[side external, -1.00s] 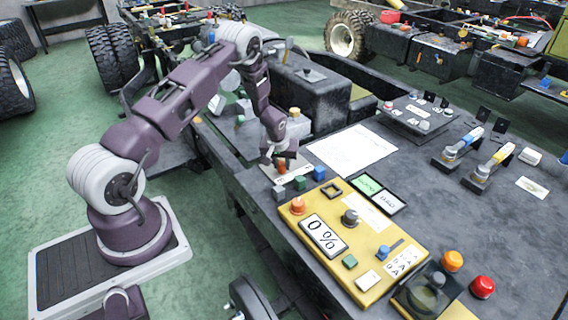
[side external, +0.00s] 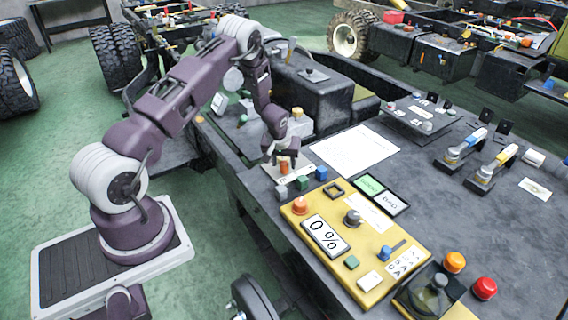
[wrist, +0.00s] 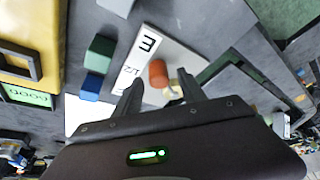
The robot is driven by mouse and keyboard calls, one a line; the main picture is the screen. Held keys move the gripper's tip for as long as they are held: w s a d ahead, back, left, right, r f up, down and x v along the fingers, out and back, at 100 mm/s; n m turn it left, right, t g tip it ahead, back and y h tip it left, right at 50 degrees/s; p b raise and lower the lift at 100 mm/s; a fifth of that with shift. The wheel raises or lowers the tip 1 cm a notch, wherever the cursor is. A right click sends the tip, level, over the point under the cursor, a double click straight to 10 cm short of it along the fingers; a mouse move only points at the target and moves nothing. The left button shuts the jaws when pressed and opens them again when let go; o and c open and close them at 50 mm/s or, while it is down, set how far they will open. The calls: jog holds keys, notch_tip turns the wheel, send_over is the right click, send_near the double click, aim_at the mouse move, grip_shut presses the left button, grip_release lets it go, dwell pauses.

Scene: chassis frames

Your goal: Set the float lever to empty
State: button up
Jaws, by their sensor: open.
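The float lever shows as a short orange upright peg (side external: 284,167) on a small pale plate at the near edge of the bench. In the wrist view the orange peg (wrist: 158,73) stands beside a white strip (wrist: 148,43) marked E and 1/2. It appears nearest the 1/2 mark; the strip's lower end is partly hidden by a finger. My gripper (side external: 283,154) is over the plate, close above the peg. In the wrist view my gripper (wrist: 160,84) is open, with the peg showing between its fingertips. I cannot tell whether either finger touches it.
Green (side external: 302,183) and blue (side external: 321,173) blocks stand just right of the plate. A paper sheet (side external: 355,150) lies flat behind. Two larger levers (side external: 465,145) stand far right.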

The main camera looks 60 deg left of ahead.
jog(key=v, duration=0.6)
jog(key=s+d+r+m, duration=0.1)
jog(key=s+d+r, duration=0.1)
jog(key=d+r, duration=0.45)
jog(key=s+d+r+m+t+h, duration=0.1)
jog(key=s+d+r, duration=0.15)
jog(key=r, duration=0.75)
jog(key=s+d+r+m, duration=0.1)
jog(key=s+d+r, duration=0.1)
jog(key=d+r, duration=0.45)
jog(key=s+d+r+m+h, duration=0.1)
jog(key=s+d+r+m, duration=0.2)
jog(key=s, duration=0.8)
jog(key=s+d+r+m+t+h, duration=0.1)
jog(key=s+d+r, duration=0.4)
jog(key=s, duration=0.6)
jog(key=shift+s+d+r+m, duration=0.2)
jog(key=shift+s+d+m, duration=0.1)
jog(key=shift+d+m, duration=0.6)
